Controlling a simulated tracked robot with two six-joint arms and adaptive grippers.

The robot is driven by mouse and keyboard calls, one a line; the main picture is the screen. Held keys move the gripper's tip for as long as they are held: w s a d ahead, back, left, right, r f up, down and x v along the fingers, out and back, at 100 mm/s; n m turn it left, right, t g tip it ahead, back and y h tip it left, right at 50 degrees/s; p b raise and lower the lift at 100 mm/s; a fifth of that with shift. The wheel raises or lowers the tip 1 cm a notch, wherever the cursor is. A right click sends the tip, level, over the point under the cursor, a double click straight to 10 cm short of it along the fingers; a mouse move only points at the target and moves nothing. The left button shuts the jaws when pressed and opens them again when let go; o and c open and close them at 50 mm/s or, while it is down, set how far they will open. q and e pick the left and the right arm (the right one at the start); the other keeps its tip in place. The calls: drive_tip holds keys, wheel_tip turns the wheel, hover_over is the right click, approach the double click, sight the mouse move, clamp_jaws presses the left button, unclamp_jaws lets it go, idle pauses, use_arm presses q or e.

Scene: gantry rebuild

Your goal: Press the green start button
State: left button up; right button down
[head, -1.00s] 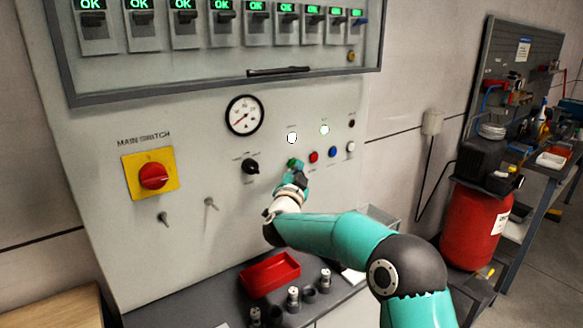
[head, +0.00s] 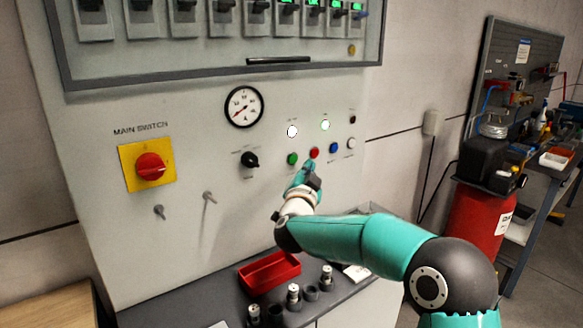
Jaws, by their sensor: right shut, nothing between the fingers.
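The green button (head: 292,159) is on the control panel (head: 225,190), left of the red button (head: 314,153). It is in plain view. My right gripper (head: 312,168) is shut and empty. In the picture it is just below the red button, to the lower right of the green one. I cannot tell whether it touches the panel. My left gripper is not in view.
A blue button (head: 334,148) and a white button (head: 351,143) continue the row. A black selector knob (head: 250,160) and the red main switch (head: 150,166) are to the left. Below, a red tray (head: 270,271) stands on the grey ledge beside several small fittings.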

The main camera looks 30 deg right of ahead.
drive_tip(key=shift+s+d+b, duration=0.1)
drive_tip(key=shift+s+b, duration=0.3)
drive_tip(key=shift+s, duration=0.6)
drive_tip(key=shift+f, duration=0.1)
